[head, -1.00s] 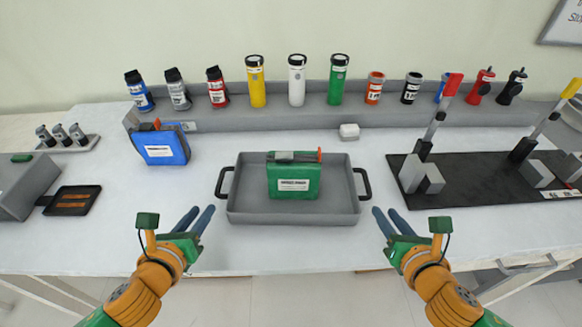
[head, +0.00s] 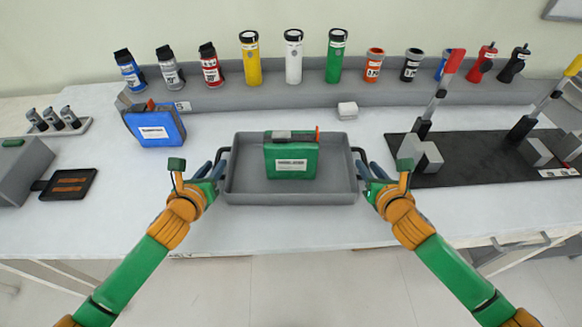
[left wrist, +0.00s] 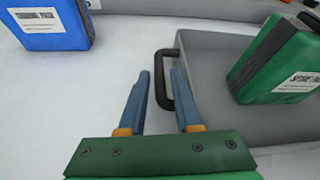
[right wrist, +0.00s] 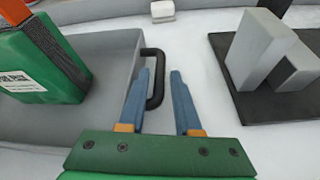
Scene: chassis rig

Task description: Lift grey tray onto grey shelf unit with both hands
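The grey tray (head: 240,198) lies flat on the white table with a dark handle at each end. A green box (head: 291,160) with a white label stands in it. My left gripper (head: 212,172) is at the tray's left handle (left wrist: 163,80); in the left wrist view its blue fingers (left wrist: 158,85) are apart, the handle near the right finger. My right gripper (head: 368,172) is at the right handle (right wrist: 155,80); in the right wrist view its fingers (right wrist: 160,85) are apart, with the handle partly between them. The grey shelf unit (head: 215,99) runs along the wall behind.
Several bottles and canisters stand along the shelf unit. A blue box (head: 156,127) stands left of the tray and a small white block (head: 347,110) behind it. A black mat (head: 470,160) with grey blocks and levers lies to the right.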

